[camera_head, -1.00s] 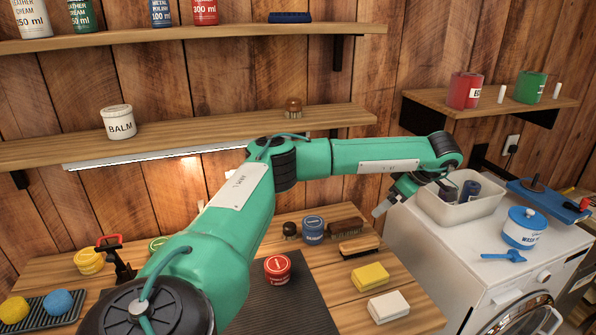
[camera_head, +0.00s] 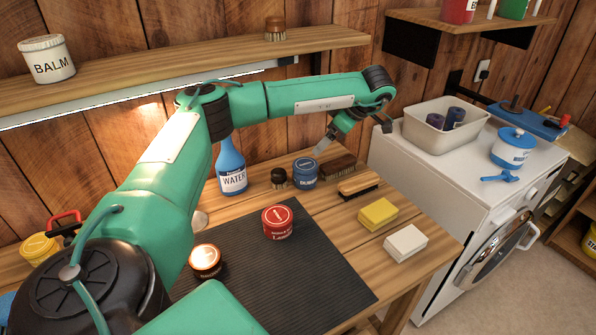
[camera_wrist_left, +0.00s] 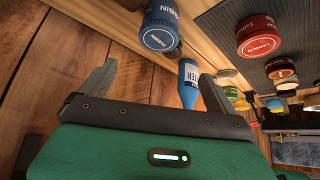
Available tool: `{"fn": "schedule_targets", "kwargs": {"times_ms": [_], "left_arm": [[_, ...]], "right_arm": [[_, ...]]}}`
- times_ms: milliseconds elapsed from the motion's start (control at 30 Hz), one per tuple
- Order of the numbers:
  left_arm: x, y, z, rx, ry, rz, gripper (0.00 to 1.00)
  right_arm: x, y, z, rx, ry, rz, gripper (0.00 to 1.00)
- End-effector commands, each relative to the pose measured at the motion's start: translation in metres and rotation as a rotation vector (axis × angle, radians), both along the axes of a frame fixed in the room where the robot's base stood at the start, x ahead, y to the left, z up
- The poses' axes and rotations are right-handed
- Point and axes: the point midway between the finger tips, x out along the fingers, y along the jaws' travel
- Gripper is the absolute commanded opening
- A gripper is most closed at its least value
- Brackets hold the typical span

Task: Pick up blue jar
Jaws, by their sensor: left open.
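My right gripper is not in view.
A small dark brush (camera_head: 279,178) stands left of the jar and a brown brush (camera_head: 337,166) lies right of it. A blue water bottle (camera_head: 232,168) is further left. A red tin (camera_head: 278,222) sits on the mat (camera_head: 320,270). The shelf (camera_head: 200,62) overhangs behind.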

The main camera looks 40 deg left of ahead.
Motion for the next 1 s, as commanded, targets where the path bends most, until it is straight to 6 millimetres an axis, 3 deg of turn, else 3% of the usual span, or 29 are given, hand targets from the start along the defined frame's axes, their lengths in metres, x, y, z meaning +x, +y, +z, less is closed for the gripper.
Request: {"fn": "schedule_targets", "kwargs": {"times_ms": [233, 533, 833, 1000], "left_arm": [[-0.003, 0.008, -0.024, -0.002, 0.003, 0.001, 0.94], [-0.011, 0.034, -0.063, 0.0, 0.004, 0.002, 0.94], [-0.014, 0.046, -0.085, 0.0, 0.002, 0.001, 0.94], [-0.014, 0.055, -0.109, 0.001, 0.004, 0.001, 0.94]], "right_arm": [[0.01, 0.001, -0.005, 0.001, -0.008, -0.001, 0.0], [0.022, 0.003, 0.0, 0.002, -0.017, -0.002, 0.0], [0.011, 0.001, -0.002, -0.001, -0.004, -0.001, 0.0], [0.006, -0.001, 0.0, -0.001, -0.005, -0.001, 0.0]]}}
